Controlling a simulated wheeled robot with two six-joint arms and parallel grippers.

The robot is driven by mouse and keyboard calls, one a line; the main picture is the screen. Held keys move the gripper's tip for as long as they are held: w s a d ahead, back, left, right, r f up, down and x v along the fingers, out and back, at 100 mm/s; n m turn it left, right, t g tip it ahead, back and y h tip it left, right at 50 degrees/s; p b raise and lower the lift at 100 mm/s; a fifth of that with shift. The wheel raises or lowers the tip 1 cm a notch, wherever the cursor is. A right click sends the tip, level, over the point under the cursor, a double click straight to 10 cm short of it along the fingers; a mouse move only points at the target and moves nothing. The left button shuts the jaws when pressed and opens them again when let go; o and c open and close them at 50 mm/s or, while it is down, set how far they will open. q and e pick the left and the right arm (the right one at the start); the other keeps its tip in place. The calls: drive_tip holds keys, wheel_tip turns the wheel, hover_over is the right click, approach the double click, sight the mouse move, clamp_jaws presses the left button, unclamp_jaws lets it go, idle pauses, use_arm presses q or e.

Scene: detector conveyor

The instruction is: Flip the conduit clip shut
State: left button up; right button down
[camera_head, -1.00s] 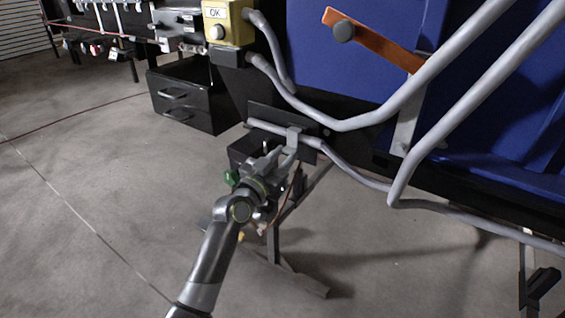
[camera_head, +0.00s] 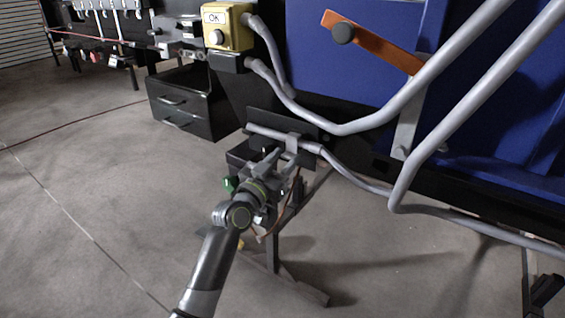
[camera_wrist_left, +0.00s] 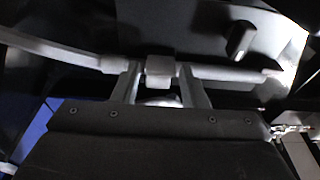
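The conduit clip (camera_head: 291,142) is a small grey block on the grey conduit (camera_head: 265,131), in front of a dark plate. In the left wrist view the clip (camera_wrist_left: 160,71) shows at the upper middle, with the conduit (camera_wrist_left: 222,74) running out to both sides. My left gripper (camera_head: 279,157) reaches up to the clip from below. In the left wrist view its two fingers (camera_wrist_left: 158,80) stand apart, one on each side of the clip, with gaps visible. Whether the clip's flap is open or shut is too small to tell. My right gripper is not in view.
A yellow box marked OK (camera_head: 226,28) sits above left. Thick grey pipes (camera_head: 450,80) cross in front of a blue panel (camera_head: 350,80) with an orange lever (camera_head: 375,43). The floor at lower left is clear.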

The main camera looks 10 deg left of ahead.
use_arm(q)
drive_tip(key=shift+o, duration=1)
drive_tip(key=shift+f, duration=0.2)
drive_tip(key=v, duration=1.7)
drive_tip(key=shift+s+b, duration=0.2)
drive_tip(key=shift+b, duration=0.25)
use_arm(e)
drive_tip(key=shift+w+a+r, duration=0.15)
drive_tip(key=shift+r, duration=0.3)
use_arm(q)
drive_tip(key=shift+a+r, duration=0.1)
